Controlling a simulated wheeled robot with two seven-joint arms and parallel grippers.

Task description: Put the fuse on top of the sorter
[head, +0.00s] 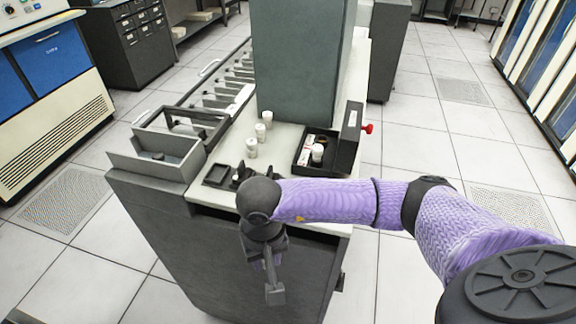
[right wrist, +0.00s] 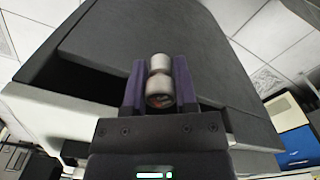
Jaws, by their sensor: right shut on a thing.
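The sorter (head: 225,255) is a dark grey machine with a pale top (head: 283,131). My right gripper (head: 268,262) is below the top's level, in front of the sorter's near side. In the right wrist view, its purple fingers (right wrist: 160,85) are shut on the fuse (right wrist: 159,90), a small pale cylinder with a narrower waist. The dark sorter side (right wrist: 110,35) shows beyond the fingers. My left gripper is not in view.
Several small white cylinders (head: 251,148) stand on the top. A black tray (head: 313,160) at the right holds another white cylinder and a small box. A tall grey-green cabinet (head: 305,60) rises behind. Bare top shows between cylinders and tray.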

